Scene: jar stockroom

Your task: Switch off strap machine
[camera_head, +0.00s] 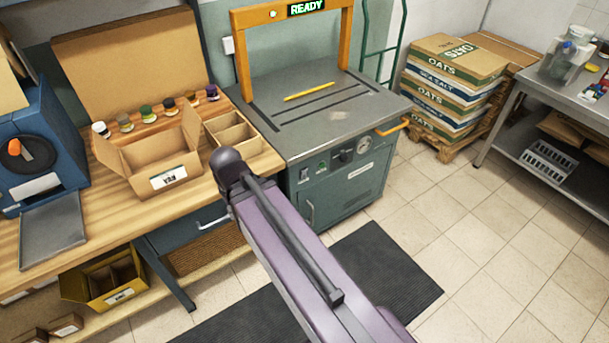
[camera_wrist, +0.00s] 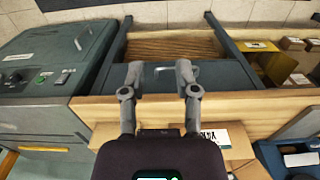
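The strap machine (camera_head: 335,118) is a grey-green cabinet with a flat top and an orange arch. A lit green READY sign (camera_head: 307,8) sits on the arch. My gripper (camera_wrist: 159,78) is open and empty, to the right of the machine over the workbench front. In the head view my gripper is not clearly visible.
The wooden workbench (camera_head: 50,255) at left holds an open carton (camera_head: 165,160), several small jars and a blue device (camera_head: 40,130). Stacked sacks (camera_head: 450,85) stand right of the machine, beside a steel table (camera_head: 535,85). Tiled floor at right is clear.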

